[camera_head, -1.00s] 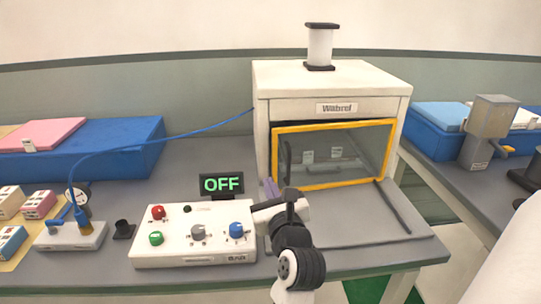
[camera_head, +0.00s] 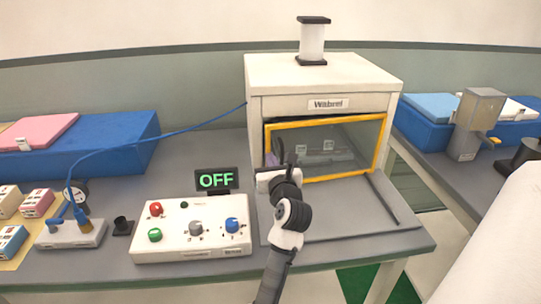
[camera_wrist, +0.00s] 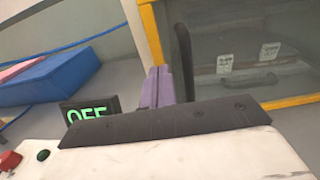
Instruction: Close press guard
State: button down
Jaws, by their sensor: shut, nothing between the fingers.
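The press guard (camera_head: 342,176) is a clear panel in a yellow frame across the front of the white press (camera_head: 322,75). It covers most of the opening, with a narrow dark gap along its top; I cannot tell whether it sits flush. In the wrist view, the guard's yellow frame (camera_wrist: 150,32) and dark upright handle (camera_wrist: 183,55) are close in front of me. My gripper (camera_head: 268,160) is at the guard's lower left side. Its purple fingers (camera_wrist: 158,86) are shut and empty, just left of the handle; contact is unclear. My arm hides the guard's lower left corner.
A white control box (camera_head: 190,240) with knobs and an OFF display (camera_head: 216,180) stand left of my arm. A dark bar lies on the grey plate (camera_head: 335,220) before the press. A blue block (camera_head: 85,148) is at the far left. A blue cable runs behind.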

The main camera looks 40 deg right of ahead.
jog(key=shift+w+d, duration=0.25)
jog(key=shift+w, duration=0.2)
